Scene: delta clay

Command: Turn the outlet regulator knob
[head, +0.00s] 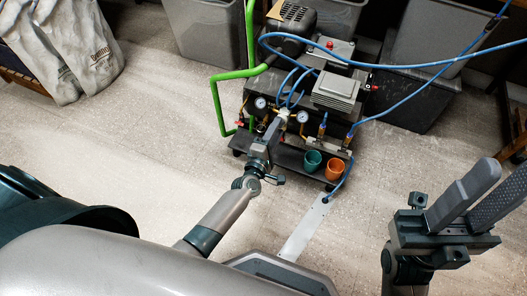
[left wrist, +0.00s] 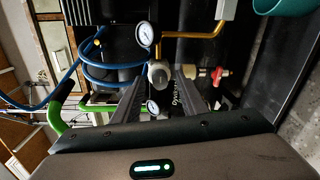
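A pale metallic knob (left wrist: 158,74) sits beside a round white gauge (left wrist: 145,35) and a brass pipe (left wrist: 195,34) in the left wrist view. My left gripper (left wrist: 160,80) is open, with one finger on each side of the knob and a visible gap on both sides. In the head view my left gripper (head: 279,122) reaches the front of the compressor unit (head: 335,90), between two gauges (head: 260,103) and (head: 302,116); the fingertips largely hide the knob there. My right gripper (head: 478,195) is open and empty at the right, away from the unit.
A red-handled valve (left wrist: 218,75) lies right of the fingers in the left wrist view. Blue hoses (head: 400,66) and a green pipe (head: 215,95) run around the unit. A green cup (head: 312,160) and an orange cup (head: 335,168) stand on its front shelf.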

